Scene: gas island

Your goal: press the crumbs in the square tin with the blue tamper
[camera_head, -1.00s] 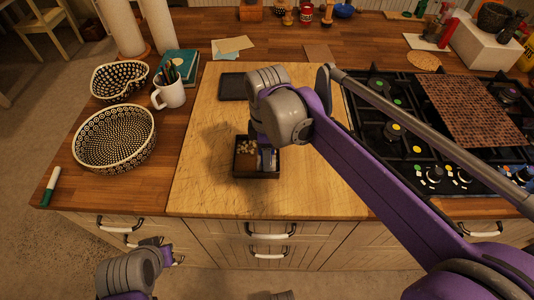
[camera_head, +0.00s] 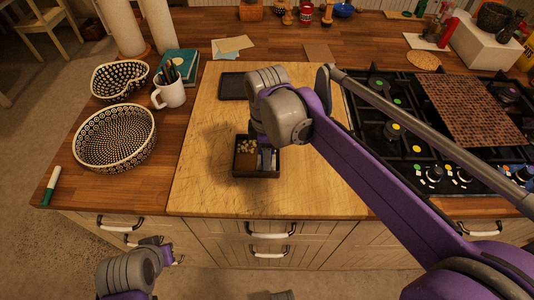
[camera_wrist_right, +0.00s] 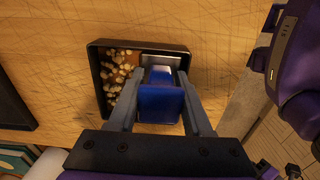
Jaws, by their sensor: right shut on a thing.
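The square tin (camera_head: 246,174) is dark and sits on the wooden board at the middle of the counter. Pale crumbs (camera_wrist_right: 117,75) lie along one side of it in the right wrist view, and they also show at its far left in the head view (camera_head: 245,146). My right gripper (camera_wrist_right: 160,82) is shut on the blue tamper (camera_wrist_right: 160,103). The tamper's metal plate is down inside the tin, beside the crumbs; its contact with the floor is hidden. My left gripper (camera_head: 178,257) is low in front of the drawers, small, its fingers unclear.
A dark flat tray (camera_head: 232,87) lies behind the tin. A white mug (camera_head: 169,95) with pens and patterned bowls (camera_head: 115,139) stand to the left. The gas hob (camera_head: 400,135) is to the right. The board around the tin is clear.

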